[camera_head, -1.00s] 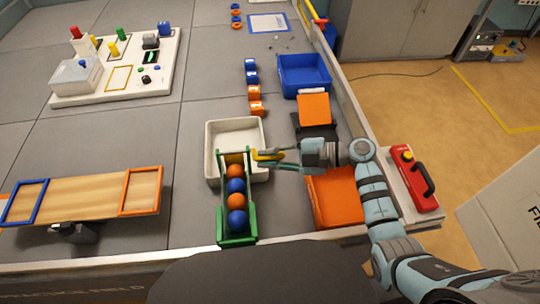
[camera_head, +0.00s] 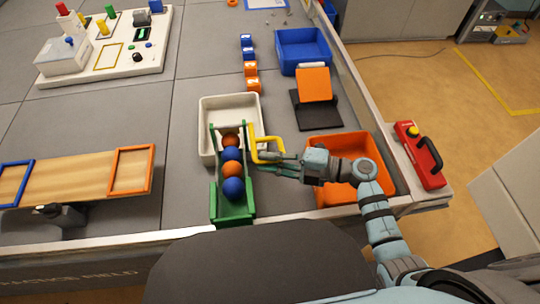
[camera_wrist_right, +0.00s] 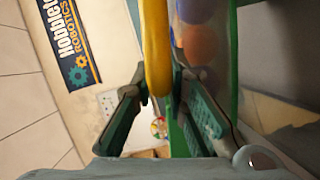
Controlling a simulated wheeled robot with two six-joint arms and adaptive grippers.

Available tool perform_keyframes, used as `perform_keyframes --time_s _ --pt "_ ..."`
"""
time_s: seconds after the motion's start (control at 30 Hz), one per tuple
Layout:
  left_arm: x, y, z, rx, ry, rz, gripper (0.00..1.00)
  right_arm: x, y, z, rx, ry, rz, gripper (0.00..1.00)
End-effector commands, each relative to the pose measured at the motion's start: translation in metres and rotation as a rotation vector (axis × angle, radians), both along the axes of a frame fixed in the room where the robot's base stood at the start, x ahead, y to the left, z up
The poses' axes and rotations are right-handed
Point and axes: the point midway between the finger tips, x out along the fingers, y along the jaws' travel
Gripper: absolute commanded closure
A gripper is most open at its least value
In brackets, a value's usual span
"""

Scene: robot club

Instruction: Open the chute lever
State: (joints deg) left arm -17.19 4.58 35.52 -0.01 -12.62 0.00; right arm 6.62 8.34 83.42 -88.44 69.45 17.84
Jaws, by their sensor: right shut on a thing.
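The green chute (camera_head: 235,209) stands at the front of the table with several orange and blue balls (camera_head: 233,188) in a row inside it. My right gripper (camera_head: 278,164) reaches in from the right at the lever. In the right wrist view the yellow lever (camera_wrist_right: 156,50) runs between my two fingers (camera_wrist_right: 161,98), which are shut on it. The chute (camera_wrist_right: 233,60) and balls show close behind. My left gripper is not in view.
An orange bin (camera_head: 380,150) lies under my right arm. A black and orange ramp (camera_head: 315,118) and a blue bin (camera_head: 283,50) stand behind. A wooden plank (camera_head: 70,192) lies left.

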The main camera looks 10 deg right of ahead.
Motion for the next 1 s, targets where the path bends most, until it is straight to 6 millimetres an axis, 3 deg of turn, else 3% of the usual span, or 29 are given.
perform_keyframes --time_s 0.53,0.57,0.7,1.0 --pt "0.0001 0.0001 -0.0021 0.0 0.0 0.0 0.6 -0.0011 -0.0002 -0.0062 -0.001 0.005 -0.001 1.0" --pt "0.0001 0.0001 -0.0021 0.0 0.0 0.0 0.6 -0.0011 -0.0002 -0.0062 -0.001 0.005 -0.001 0.85" --pt "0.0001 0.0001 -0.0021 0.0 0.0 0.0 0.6 -0.0011 -0.0002 -0.006 -0.001 0.004 -0.001 0.67" --pt "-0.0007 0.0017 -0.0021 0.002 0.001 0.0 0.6 -0.0018 -0.0023 -0.0057 -0.002 0.004 0.0 0.67"
